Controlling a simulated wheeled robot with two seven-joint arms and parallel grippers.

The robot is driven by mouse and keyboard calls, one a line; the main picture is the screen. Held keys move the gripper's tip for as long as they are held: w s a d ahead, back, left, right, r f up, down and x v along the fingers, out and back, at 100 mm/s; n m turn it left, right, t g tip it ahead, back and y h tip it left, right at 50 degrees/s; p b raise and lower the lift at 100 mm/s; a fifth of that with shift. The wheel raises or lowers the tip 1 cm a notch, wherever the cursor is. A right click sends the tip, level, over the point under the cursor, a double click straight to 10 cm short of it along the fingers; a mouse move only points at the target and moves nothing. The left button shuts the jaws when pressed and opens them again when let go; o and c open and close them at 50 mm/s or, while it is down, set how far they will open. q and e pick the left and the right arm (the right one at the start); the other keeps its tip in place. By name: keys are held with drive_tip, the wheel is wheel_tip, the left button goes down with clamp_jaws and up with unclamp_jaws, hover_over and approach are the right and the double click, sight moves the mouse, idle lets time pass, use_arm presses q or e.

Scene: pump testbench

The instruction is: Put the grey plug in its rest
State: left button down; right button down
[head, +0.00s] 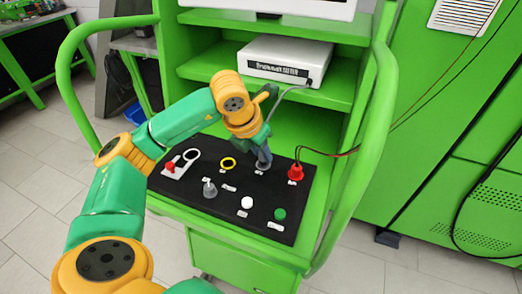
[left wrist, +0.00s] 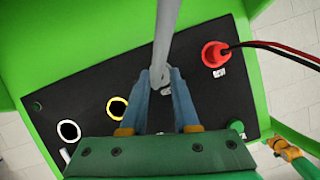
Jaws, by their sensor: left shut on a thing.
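My left gripper (head: 263,158) reaches down over the back middle of the black panel. Its blue fingers (left wrist: 163,98) are shut on the grey plug (left wrist: 160,76), whose thick grey cable runs up out of the left wrist view. In the head view the grey cable (head: 291,88) runs from the white box to the gripper. The fingers hide most of the plug's lower end. A small grey piece (head: 262,167) shows at the panel under the fingertips; I cannot tell whether the plug is seated there. Part of my right arm (left wrist: 287,149) shows at the lower right in the left wrist view.
The red plug (head: 295,172) with red and black leads stands right of the gripper. A yellow ring (head: 228,163), a grey knob (head: 210,188), a white button (head: 247,202) and a green button (head: 280,213) are on the panel (head: 180,203). Green rails (head: 370,150) flank it.

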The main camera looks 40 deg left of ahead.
use_arm(q)
drive_tip(key=shift+f+b, duration=0.95)
drive_tip(key=shift+f, duration=0.15)
drive_tip(key=shift+r, duration=0.1)
drive_tip(key=shift+c, duration=0.9)
unclamp_jaws()
wheel_tip(320, 180, up, 8)
drive_tip(key=p, duration=0.7)
idle(0.4)
